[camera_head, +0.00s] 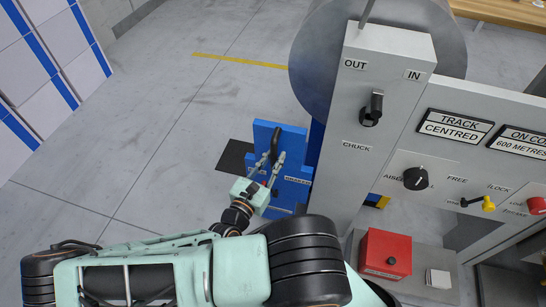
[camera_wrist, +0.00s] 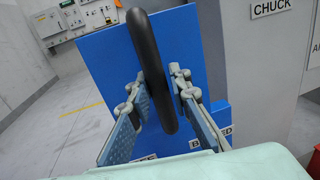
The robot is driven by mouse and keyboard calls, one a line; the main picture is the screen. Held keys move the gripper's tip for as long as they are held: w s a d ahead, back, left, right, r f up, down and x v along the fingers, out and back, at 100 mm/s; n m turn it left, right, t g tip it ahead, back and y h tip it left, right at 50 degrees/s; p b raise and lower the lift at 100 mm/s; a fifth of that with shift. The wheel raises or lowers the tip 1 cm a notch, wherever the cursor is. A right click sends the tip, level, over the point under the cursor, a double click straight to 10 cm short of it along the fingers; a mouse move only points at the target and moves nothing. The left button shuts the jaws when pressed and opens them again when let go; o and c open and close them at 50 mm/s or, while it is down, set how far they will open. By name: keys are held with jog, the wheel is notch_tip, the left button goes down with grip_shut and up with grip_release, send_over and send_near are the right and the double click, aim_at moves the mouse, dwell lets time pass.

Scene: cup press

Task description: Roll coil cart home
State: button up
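The blue coil cart (camera_head: 262,134) stands low on the floor at the left foot of the grey machine. Its upright plate (camera_wrist: 108,68) fills the middle of the wrist view. A black loop handle (camera_wrist: 166,95) stands out from the plate and also shows in the head view (camera_head: 274,146). My gripper (camera_head: 267,163) is at the handle, with one finger on each side of it. The fingers look spread, and I see no firm clamp on the handle. A partly hidden label beside the handle seems to read "BRAKED". A large grey coil (camera_head: 325,65) sits behind the machine's column.
The grey column (camera_head: 378,90) with the "CHUCK" lever (camera_head: 371,110) rises right of the cart. A panel with knobs (camera_head: 416,178) and a red box (camera_head: 386,254) are further right. Open floor with a yellow line (camera_head: 240,61) lies left, bounded by blue-striped white panels (camera_head: 35,70).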

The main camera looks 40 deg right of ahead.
jog(key=o, duration=0.4)
jog(key=shift+s+d, duration=0.15)
jog(key=shift+s, duration=0.1)
jog(key=shift+c, duration=0.2)
jog(key=shift+w, duration=0.1)
jog(key=v, duration=1.2)
